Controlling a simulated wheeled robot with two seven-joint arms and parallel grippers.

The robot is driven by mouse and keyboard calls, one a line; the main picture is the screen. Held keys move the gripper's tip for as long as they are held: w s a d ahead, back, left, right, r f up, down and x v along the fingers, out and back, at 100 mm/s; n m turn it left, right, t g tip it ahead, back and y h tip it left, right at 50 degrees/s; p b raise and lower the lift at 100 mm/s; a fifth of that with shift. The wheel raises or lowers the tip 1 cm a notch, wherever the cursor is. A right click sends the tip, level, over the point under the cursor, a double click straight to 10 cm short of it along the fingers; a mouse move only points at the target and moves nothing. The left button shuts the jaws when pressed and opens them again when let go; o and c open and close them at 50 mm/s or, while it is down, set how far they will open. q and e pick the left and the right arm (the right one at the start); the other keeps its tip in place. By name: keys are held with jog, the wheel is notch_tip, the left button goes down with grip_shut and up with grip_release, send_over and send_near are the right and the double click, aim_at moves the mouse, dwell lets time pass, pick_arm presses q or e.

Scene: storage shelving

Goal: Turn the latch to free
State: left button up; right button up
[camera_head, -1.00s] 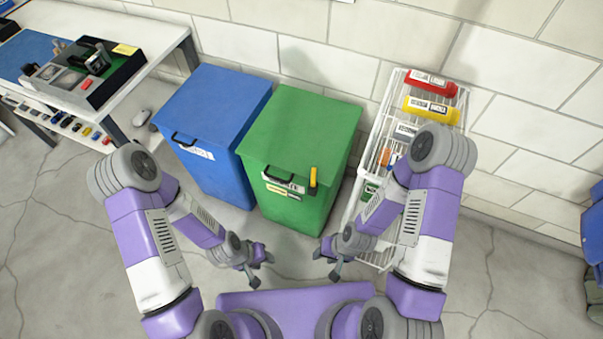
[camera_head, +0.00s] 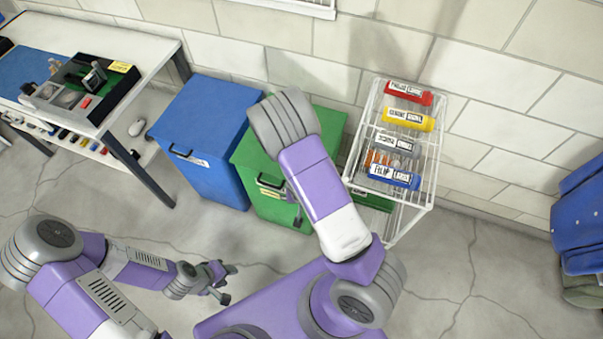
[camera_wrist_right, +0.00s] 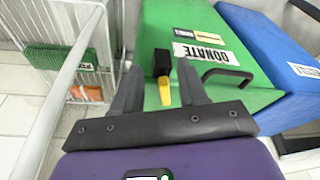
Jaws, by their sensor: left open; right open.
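The latch (camera_wrist_right: 162,66) is a black piece with a yellow end on the front of the green bin, beside the DONATE label. In the right wrist view it appears between the fingers of my right gripper (camera_wrist_right: 158,66), which is open; I cannot tell if either finger touches it. The green bin (camera_head: 325,122) also shows in the right wrist view (camera_wrist_right: 180,20). In the head view my right arm covers much of the bin, and the latch is not clear there. My left gripper (camera_head: 230,283) is open and empty, low over the floor.
A blue bin (camera_head: 205,110) stands left of the green one. A white wire rack (camera_head: 432,165) with labelled red, yellow, grey and blue items is close on the right. A workbench (camera_head: 150,48) with equipment is at the far left. Open floor lies in front.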

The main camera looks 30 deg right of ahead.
jog(key=w+d+r+t+h, duration=0.1)
jog(key=w+d+r, duration=0.1)
jog(key=w+r, duration=0.25)
jog(key=shift+m, duration=0.4)
jog(key=x, duration=0.2)
jog(key=b+x, duration=0.1)
jog(key=x, duration=0.3)
jog(key=shift+s+d+f+b, duration=0.1)
jog(key=shift+s+f+b, duration=0.1)
jog(key=shift+f+b, duration=0.15)
pick_arm(q)
jog(key=shift+f, duration=0.3)
pick_arm(e)
grip_shut()
